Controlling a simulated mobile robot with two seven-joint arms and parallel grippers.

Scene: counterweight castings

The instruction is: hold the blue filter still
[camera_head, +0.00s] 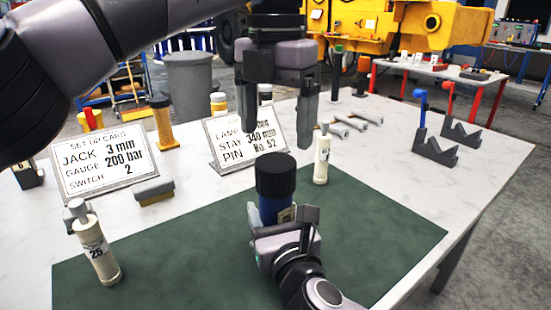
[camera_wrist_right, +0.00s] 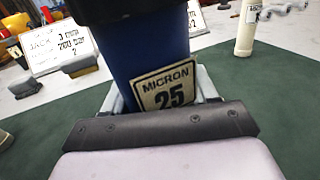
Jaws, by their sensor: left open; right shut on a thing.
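The blue filter (camera_head: 270,209) has a black cap and stands on the green mat (camera_head: 180,250). My right gripper (camera_head: 284,213) is shut around its lower body. In the right wrist view the filter (camera_wrist_right: 150,62) shows a label reading "MICRON 25", and the jaws of my right gripper (camera_wrist_right: 165,95) sit at its two sides. My left gripper (camera_head: 277,110) is open, pointing down, above and a little behind the filter's black cap. The filter's base is hidden by my right gripper.
A white bottle marked 25 (camera_head: 95,252) stands at the mat's left, another white bottle (camera_head: 321,158) at its back right. Two sign cards (camera_head: 105,165) and (camera_head: 245,142) stand behind. A brush (camera_head: 154,192) lies between. Grey brackets (camera_head: 435,150) stand at right. The mat's right side is clear.

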